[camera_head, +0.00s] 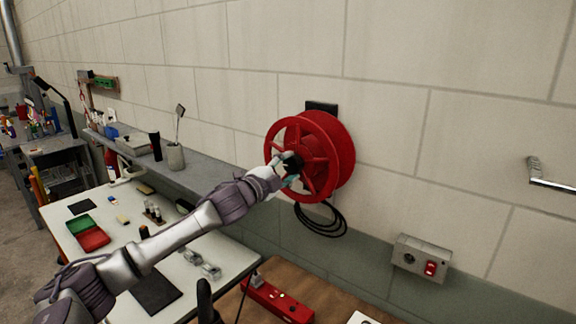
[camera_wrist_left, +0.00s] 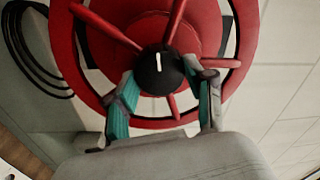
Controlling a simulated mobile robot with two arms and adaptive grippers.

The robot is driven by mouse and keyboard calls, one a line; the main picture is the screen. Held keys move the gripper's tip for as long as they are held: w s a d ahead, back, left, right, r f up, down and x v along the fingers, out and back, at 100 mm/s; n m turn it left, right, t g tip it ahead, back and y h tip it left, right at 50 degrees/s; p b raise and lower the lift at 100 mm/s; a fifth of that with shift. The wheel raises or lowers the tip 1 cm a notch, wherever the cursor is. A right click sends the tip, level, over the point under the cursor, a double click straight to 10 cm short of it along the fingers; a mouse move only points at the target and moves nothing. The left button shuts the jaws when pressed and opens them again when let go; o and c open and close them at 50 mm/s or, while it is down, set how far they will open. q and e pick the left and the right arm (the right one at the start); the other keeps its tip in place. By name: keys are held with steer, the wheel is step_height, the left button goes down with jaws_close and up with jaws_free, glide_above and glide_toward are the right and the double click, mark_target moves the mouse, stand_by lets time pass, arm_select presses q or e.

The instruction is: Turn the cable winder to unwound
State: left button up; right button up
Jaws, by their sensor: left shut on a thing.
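The red cable winder (camera_head: 338,150) is a spoked reel mounted on the block wall. Its black hub knob with a white line (camera_wrist_left: 158,72) faces the left wrist camera. My left gripper (camera_head: 287,170) reaches the hub from the left. In the left wrist view its two green-padded fingers (camera_wrist_left: 162,98) stand on either side of the black knob and are shut on it. The white line points nearly straight up in that view. A black cable (camera_head: 322,220) hangs in loops below the reel and also shows at the left of the wrist view (camera_wrist_left: 30,50). My right gripper is not seen.
A grey wall shelf (camera_head: 190,177) runs left of the reel. Below it is a white table (camera_head: 120,255) with small parts. A red power strip (camera_head: 277,300) lies on a brown bench. A socket box with a red switch (camera_head: 421,258) is on the wall at right.

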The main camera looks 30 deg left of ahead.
arm_select(q)
steer(key=shift+f+m, duration=0.15)
steer(key=shift+m, duration=0.55)
steer(key=o, duration=1.2)
steer(key=shift+s, duration=0.15)
steer(key=shift+s+a+f, duration=0.1)
steer(key=shift+s+a, duration=0.05)
steer(key=shift+s, duration=1.8)
steer(key=shift+s+a+f, duration=0.1)
steer(key=shift+s+a, duration=0.1)
steer(key=shift+s, duration=1.75)
steer(key=shift+s+a+f, duration=0.1)
steer(key=shift+s+a, duration=0.05)
steer(key=shift+s, duration=1.8)
steer(key=shift+f, duration=0.1)
